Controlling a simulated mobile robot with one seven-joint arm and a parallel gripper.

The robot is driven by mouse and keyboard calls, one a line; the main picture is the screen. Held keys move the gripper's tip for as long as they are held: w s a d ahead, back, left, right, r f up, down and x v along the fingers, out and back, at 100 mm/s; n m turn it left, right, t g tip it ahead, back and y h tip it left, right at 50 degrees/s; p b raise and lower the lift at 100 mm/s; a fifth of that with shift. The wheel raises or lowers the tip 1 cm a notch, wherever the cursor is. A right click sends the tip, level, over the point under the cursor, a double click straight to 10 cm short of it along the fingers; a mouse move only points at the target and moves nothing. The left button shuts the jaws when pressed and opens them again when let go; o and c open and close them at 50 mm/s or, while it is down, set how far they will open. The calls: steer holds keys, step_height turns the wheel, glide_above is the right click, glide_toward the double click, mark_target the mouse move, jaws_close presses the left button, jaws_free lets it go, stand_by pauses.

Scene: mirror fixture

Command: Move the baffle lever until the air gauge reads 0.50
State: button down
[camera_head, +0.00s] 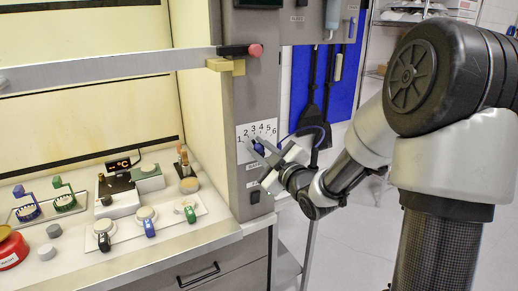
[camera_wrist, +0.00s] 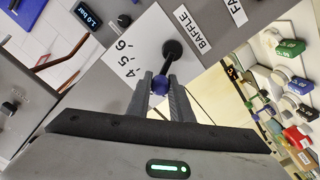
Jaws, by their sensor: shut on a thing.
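The baffle lever is a short dark rod with a blue knob (camera_wrist: 159,84), coming off a round black pivot (camera_wrist: 173,49) on the grey panel. My gripper (camera_wrist: 161,86) is shut on the lever's knob, one finger on each side. A white scale plate (camera_wrist: 136,48) behind the lever shows 4, 5 and 6 in the wrist view. Beside the pivot is a BAFFLE label (camera_wrist: 191,30). I cannot make out an air gauge reading.
A small dark display (camera_wrist: 89,15) near the plate seems to read 1.0 bar. Floor (camera_head: 345,235) shows right of the panel.

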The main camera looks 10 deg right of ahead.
steer(key=shift+w+d+r+m, duration=0.15)
steer(key=shift+d+m, duration=0.1)
steer(key=shift+m, duration=0.35)
steer(key=shift+w+d+r+m, duration=0.15)
steer(key=shift+d+m, duration=0.1)
steer(key=shift+m, duration=0.35)
steer(key=shift+w+d+f+m+p, duration=0.15)
steer(key=shift+d+m+p, duration=0.25)
steer(key=shift+m, duration=0.95)
steer(key=shift+w+d+r+m+p, duration=0.1)
steer(key=shift+d+m+p, duration=0.15)
steer(key=shift+d+m, duration=0.7)
steer(key=shift+w+d+f+m+p, duration=0.15)
steer(key=shift+m+p, duration=0.15)
steer(key=shift+m, duration=1.4)
steer(key=c, duration=1.6)
jaws_free()
steer(key=shift+s+d, duration=0.1)
